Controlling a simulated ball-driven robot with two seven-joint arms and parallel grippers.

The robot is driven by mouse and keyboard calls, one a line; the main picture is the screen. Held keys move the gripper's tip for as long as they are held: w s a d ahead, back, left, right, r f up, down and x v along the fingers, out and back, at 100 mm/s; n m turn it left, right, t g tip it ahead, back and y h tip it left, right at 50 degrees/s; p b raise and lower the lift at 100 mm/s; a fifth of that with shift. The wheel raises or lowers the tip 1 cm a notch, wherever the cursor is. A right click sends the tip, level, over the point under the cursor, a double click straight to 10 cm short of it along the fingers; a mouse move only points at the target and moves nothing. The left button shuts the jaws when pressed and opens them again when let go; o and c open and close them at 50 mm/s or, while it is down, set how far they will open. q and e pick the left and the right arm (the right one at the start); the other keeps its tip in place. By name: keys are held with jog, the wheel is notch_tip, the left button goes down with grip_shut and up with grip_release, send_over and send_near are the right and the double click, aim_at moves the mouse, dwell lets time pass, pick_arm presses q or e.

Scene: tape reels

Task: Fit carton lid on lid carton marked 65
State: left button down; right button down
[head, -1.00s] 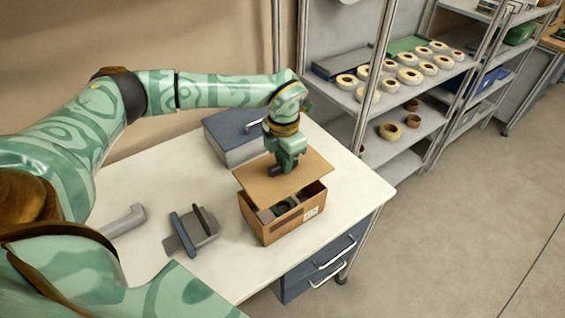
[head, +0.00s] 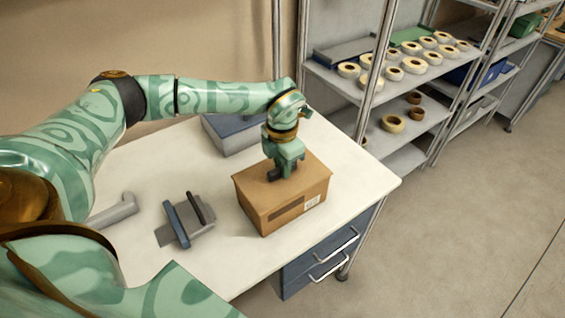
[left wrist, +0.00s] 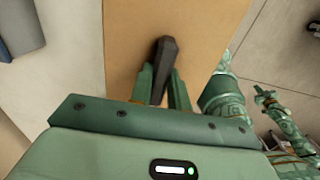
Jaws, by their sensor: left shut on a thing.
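The brown carton (head: 290,216) stands on the white table, with a label on its front; I cannot read a number on it. The carton lid (head: 312,171) lies flat over the carton's top and closes off its inside. My left gripper (head: 282,172) points down at the lid and is shut on its dark handle. In the left wrist view, the fingers grip the dark handle (left wrist: 163,60) that stands up from the lid (left wrist: 205,35). My right gripper is not seen in the head view.
A blue-grey box (head: 232,136) with a handle stands behind the carton. A tape dispenser-like tool (head: 185,222) and a grey handle-shaped piece (head: 113,212) lie to the left. Shelves (head: 345,85) with several tape reels (head: 412,66) stand beyond the table's right edge.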

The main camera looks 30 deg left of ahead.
pick_arm(q)
jog(key=c, duration=1.3)
grip_release()
jog(key=shift+o, duration=0.2)
jog(key=shift+r, duration=0.1)
notch_tip(320, 180, up, 16)
jog(key=p, duration=0.1)
jog(key=shift+p, duration=0.4)
